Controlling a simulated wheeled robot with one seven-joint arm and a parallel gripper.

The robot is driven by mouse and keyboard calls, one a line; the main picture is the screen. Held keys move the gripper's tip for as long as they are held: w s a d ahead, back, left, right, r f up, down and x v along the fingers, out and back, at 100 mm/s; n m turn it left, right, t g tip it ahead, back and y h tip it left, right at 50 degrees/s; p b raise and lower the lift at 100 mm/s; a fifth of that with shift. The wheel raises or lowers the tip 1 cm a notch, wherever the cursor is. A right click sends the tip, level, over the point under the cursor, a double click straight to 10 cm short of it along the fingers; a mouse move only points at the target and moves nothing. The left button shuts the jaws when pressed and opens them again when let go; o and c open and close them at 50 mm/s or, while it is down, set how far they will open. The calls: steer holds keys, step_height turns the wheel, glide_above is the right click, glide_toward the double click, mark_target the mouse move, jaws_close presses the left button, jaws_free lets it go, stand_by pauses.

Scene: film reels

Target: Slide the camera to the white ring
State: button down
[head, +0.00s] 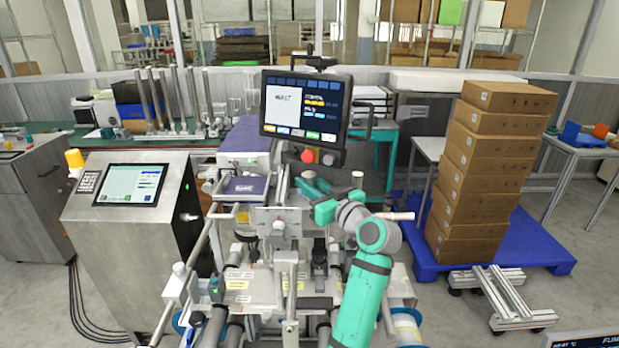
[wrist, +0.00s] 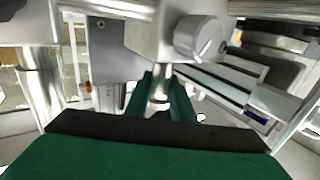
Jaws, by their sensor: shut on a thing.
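My gripper (head: 306,183) is below the monitor in the head view, at the machine's middle. In the wrist view its green fingers (wrist: 160,98) are shut on a short metal post (wrist: 158,88). The post stands under a light grey block with a round knob (wrist: 199,38). This block may be the camera's carriage, but I cannot tell for sure. The camera itself is not clearly made out in either view. I cannot pick out the white ring. My arm and gripper hide part of the machine in the head view.
The monitor (head: 305,105) stands just above and behind my gripper, with a red button (head: 308,156) under it. A steel console (head: 130,225) stands left. Stacked cartons (head: 480,170) stand right on a blue pallet (head: 535,250). In the wrist view, rails and plates surround the fingers closely.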

step_height(320, 180, down, 3)
steer(key=shift+r, duration=0.15)
steer(key=c, duration=1.5)
jaws_free()
steer(key=shift+r, duration=0.1)
steer(key=shift+c, duration=0.2)
steer(key=shift+s+d, duration=0.1)
steer(key=v, duration=1)
steer(key=shift+s+d, duration=0.2)
steer(key=shift+s, duration=0.05)
